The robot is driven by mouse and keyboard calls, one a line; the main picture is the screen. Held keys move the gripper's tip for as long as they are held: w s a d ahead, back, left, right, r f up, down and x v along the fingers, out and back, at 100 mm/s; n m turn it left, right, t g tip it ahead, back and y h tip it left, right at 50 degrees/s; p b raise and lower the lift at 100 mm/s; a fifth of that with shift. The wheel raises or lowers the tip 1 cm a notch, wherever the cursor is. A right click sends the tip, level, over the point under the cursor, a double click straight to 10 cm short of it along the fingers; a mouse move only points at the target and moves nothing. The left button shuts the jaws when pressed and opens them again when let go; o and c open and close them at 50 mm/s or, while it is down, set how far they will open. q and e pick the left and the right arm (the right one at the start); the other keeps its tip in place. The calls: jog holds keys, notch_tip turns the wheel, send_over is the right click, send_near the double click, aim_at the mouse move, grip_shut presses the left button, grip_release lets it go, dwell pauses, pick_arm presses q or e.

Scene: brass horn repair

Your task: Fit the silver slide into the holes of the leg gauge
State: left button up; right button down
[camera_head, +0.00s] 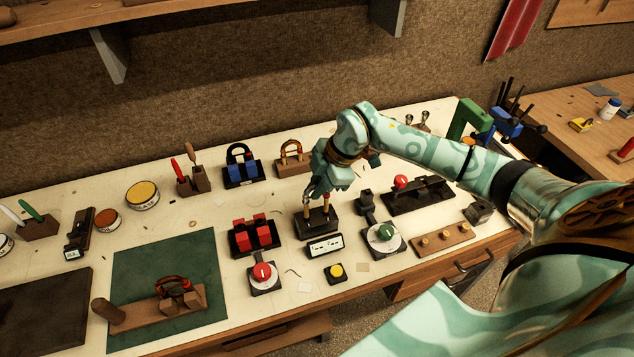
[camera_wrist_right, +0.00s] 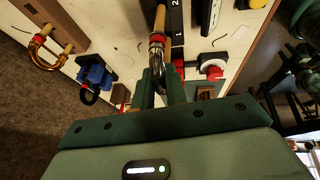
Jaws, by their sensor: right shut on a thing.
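The silver slide (camera_wrist_right: 157,47) is a U-shaped tube with a silver bow, a red band and brass-coloured legs. My right gripper (camera_head: 313,191) is shut on its bow, and the fingers also show in the right wrist view (camera_wrist_right: 160,88). The legs (camera_head: 306,209) point down at the leg gauge, a black block (camera_head: 318,224) with the numerals 1 and 2 visible in the wrist view (camera_wrist_right: 177,25). The leg ends meet the block's top in the head view. I cannot tell whether they sit in its holes, which are hidden. My left gripper is not in view.
A white display panel (camera_head: 325,246) and a yellow button (camera_head: 336,272) stand in front of the gauge. Red blocks (camera_head: 254,233) and a red dial (camera_head: 263,273) are to its left. A green dial (camera_head: 384,236) is to its right. A blue holder (camera_head: 240,170) stands behind.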

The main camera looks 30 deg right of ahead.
jog(key=shift+p, duration=0.95)
dwell(1.3)
jog(key=shift+f+b, duration=1.4)
jog(key=shift+f, duration=1.2)
jog(key=c, duration=1.3)
grip_release()
jog(key=shift+c, duration=0.2)
jog(key=v, duration=1.6)
jog(key=shift+s+r, duration=0.15)
jog(key=shift+d, duration=0.1)
